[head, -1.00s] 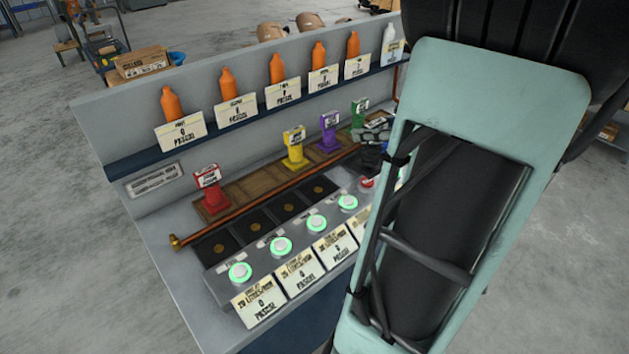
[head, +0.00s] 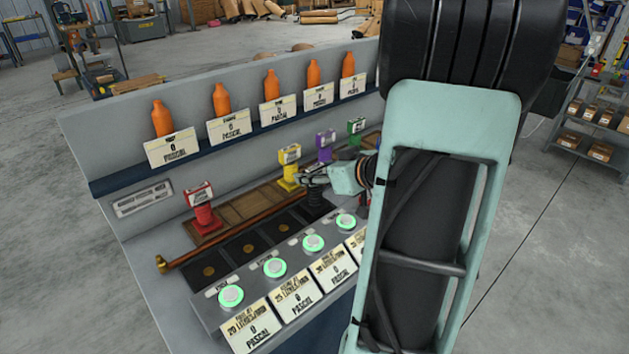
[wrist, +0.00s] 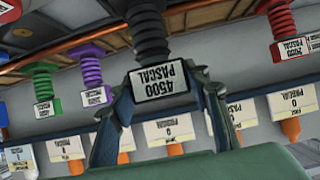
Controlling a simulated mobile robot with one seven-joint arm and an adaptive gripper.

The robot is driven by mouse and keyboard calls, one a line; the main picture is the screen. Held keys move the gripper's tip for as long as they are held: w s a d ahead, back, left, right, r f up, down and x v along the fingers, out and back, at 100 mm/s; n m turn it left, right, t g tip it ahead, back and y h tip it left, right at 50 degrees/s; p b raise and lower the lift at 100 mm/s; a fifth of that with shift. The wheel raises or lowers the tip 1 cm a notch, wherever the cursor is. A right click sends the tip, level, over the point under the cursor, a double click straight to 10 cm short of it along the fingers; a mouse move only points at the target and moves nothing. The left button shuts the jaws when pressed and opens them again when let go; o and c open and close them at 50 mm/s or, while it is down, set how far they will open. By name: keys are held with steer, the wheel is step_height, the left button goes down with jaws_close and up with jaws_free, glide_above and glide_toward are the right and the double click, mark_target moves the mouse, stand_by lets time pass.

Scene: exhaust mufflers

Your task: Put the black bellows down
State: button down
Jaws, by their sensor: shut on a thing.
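My gripper's two fingers (wrist: 168,98) are shut on the label block, one on each side. I cannot tell whether the bellows' foot touches a pad. Red (head: 202,208), yellow (head: 290,167), purple (head: 325,146) and green (head: 356,130) bellows stand on the wooden rack (head: 245,199) behind.
A copper pipe (head: 228,237) runs between rack and pads. Green-lit buttons (head: 274,268) with label cards line the front. Orange bottles (head: 221,101) stand on the shelf above. My arm covers the bench's right part. The left pads are bare apart from their round marks.

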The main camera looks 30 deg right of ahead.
steer(key=shift+f, duration=0.35)
steer(key=shift+f, duration=0.1)
steer(key=c, duration=1.1)
jaws_free()
steer(key=shift+f, duration=0.1)
steer(key=shift+s+r, duration=0.1)
steer(key=shift+r, duration=0.15)
steer(key=p+v, duration=0.3)
steer(key=v, duration=0.9)
steer(key=shift+f, duration=0.15)
